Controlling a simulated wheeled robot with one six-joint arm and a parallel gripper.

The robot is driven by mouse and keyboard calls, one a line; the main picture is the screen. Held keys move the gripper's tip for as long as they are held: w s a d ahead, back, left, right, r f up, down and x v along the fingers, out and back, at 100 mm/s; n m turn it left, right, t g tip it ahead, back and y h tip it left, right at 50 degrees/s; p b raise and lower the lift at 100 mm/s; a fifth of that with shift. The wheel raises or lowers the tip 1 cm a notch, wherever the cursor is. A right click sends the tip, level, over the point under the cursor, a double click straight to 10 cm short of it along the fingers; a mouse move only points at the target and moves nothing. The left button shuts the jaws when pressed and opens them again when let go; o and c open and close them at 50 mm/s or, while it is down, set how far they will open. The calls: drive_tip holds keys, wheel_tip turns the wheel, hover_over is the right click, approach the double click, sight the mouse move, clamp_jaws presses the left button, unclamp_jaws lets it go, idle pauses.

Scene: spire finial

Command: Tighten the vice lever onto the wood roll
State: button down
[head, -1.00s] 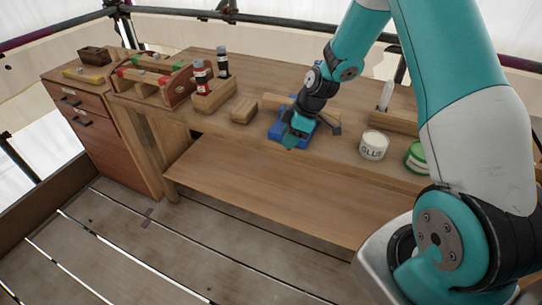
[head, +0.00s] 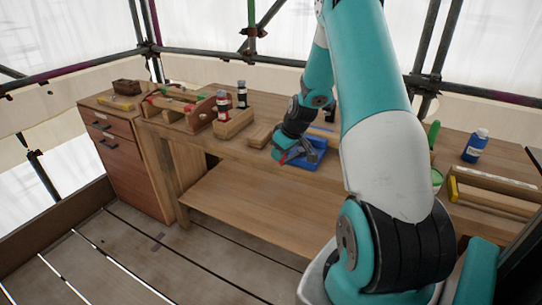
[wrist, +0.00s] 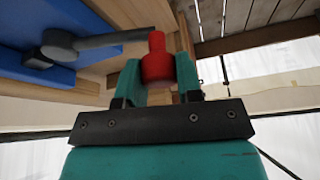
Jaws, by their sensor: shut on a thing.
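The blue vice (head: 310,152) sits at the front edge of the workbench, partly behind my gripper. It also shows at the upper left of the wrist view (wrist: 20,55). Its lever (wrist: 100,40) is a grey bar running from a round pivot to a red knob (wrist: 157,62). My gripper (wrist: 158,80) is shut on the red knob, one finger on each side. In the head view my gripper (head: 281,158) is in front of and left of the vice. I cannot make out the wood roll clearly.
The workbench (head: 240,190) has a lower shelf. A blue bottle (head: 476,146) and a wooden tray (head: 495,195) are at the right. The floor in front is clear.

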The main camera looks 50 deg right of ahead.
idle(0.4)
drive_tip(key=c, duration=0.8)
unclamp_jaws()
drive_tip(key=b+v, duration=0.1)
drive_tip(key=v, duration=1.6)
drive_tip(key=shift+r, duration=0.3)
drive_tip(key=a+r+n+g+y, duration=0.1)
drive_tip(key=a+r+n+y, duration=0.2)
drive_tip(key=a, duration=2.2)
drive_tip(key=s+a+n+g, duration=0.1)
drive_tip(key=s+a, duration=0.4)
drive_tip(key=s+a+n+g, duration=0.1)
drive_tip(key=s+a, duration=0.5)
drive_tip(key=s+a+n+g+y, duration=0.1)
drive_tip(key=s+a, duration=0.4)
drive_tip(key=a, duration=0.1)
drive_tip(key=shift+s+n+g, duration=0.2)
drive_tip(key=shift+n+g, duration=0.1)
drive_tip(key=shift+n, duration=0.1)
